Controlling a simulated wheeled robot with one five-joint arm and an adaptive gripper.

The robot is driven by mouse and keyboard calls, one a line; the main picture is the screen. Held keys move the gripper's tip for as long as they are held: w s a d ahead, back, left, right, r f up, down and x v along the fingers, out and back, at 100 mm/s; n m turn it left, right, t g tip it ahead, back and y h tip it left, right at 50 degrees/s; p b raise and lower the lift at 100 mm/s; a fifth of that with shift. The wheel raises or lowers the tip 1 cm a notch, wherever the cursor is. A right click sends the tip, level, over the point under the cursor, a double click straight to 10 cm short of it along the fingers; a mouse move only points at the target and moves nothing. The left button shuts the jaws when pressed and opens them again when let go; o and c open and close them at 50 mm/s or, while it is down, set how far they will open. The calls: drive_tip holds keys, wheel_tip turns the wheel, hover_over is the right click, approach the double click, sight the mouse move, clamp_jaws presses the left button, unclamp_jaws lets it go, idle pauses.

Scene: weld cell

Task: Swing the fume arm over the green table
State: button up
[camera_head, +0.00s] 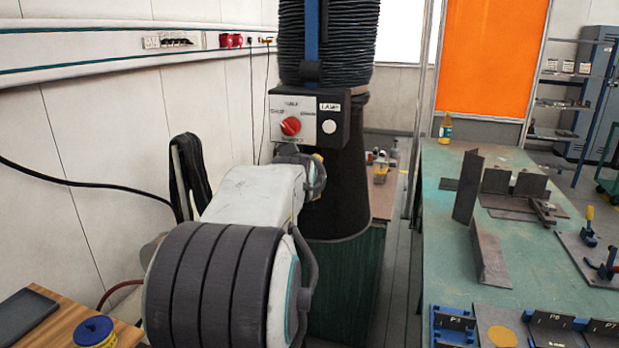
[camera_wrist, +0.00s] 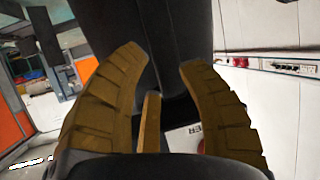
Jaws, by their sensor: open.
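The fume arm shows in the head view as a black ribbed hose (camera_head: 360,45) above a wide dark hood (camera_head: 345,195). A control box (camera_head: 308,117) with a red knob (camera_head: 290,126) and a white round button (camera_head: 329,127) is on its near side. The green table (camera_head: 445,200) is to the right of the hood, with a gap between them. My gripper (camera_head: 316,174) is just below the control box, partly hidden by my arm. In the wrist view my gripper (camera_wrist: 163,58) has its yellow-brown fingers spread, with dark fume arm parts beyond them. Contact cannot be told.
Steel plates and brackets (camera_head: 490,255), clamps (camera_head: 605,265) and a yellow bottle (camera_head: 445,128) are on the green table. An orange screen (camera_head: 490,58) stands behind it. The wall with a power rail (camera_head: 100,45) is at left. A wooden surface (camera_head: 55,318) is at lower left.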

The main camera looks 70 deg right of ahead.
hover_over(310, 204)
drive_tip(key=shift+w+d+f+p, duration=0.1)
drive_tip(key=shift+d+f+p, duration=0.1)
drive_tip(key=shift+f, duration=0.25)
drive_tip(key=shift+d+f+p, duration=0.1)
drive_tip(key=shift+d+f, duration=0.05)
drive_tip(key=shift+f, duration=0.3)
clamp_jaws()
